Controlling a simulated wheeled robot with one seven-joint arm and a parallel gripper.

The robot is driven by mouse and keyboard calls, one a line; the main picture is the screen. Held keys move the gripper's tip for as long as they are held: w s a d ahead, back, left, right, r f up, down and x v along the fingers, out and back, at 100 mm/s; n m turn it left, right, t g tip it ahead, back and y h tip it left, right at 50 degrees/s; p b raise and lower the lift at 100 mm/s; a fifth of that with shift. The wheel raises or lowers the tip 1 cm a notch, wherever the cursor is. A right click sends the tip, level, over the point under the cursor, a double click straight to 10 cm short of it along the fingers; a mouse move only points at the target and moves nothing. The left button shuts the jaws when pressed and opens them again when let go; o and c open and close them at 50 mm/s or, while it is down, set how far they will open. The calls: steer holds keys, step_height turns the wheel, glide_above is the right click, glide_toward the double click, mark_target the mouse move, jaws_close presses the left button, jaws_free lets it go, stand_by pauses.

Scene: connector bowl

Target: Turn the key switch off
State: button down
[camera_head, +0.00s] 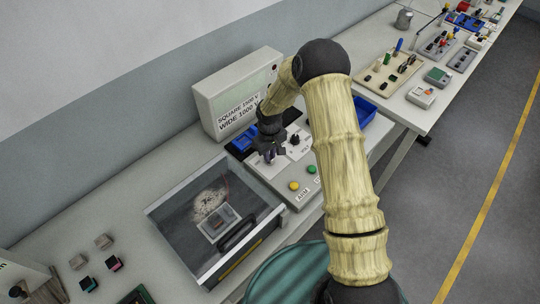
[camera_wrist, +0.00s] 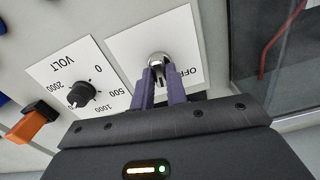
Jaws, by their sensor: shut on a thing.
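The key switch (camera_wrist: 158,60) has a round silver metal collar and sits on a white label plate in the wrist view. The word OFF is printed on the plate to its right. My gripper (camera_wrist: 160,78) has its two purple fingers shut on the key at the collar, hiding most of the key. In the head view my gripper (camera_head: 268,153) is down at the control panel (camera_head: 283,178), and I cannot make out the key switch there.
A black VOLT dial (camera_wrist: 83,93) and an orange connector (camera_wrist: 34,122) are left of the key switch. The panel has yellow (camera_head: 294,185) and green (camera_head: 311,169) buttons. A clear-lidded box (camera_head: 215,215) stands beside it. A white meter box (camera_head: 238,93) stands behind.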

steer(key=n+b, duration=0.1)
steer(key=n, duration=0.4)
steer(key=shift+n, duration=0.3)
steer(key=n, duration=0.4)
steer(key=shift+w+d+n, duration=0.1)
steer(key=shift+n, duration=0.3)
steer(key=shift+r, duration=0.1)
steer(key=c, duration=1.4)
jaws_free()
step_height(320, 180, up, 17)
steer(key=b, duration=0.3)
steer(key=shift+r, duration=0.15)
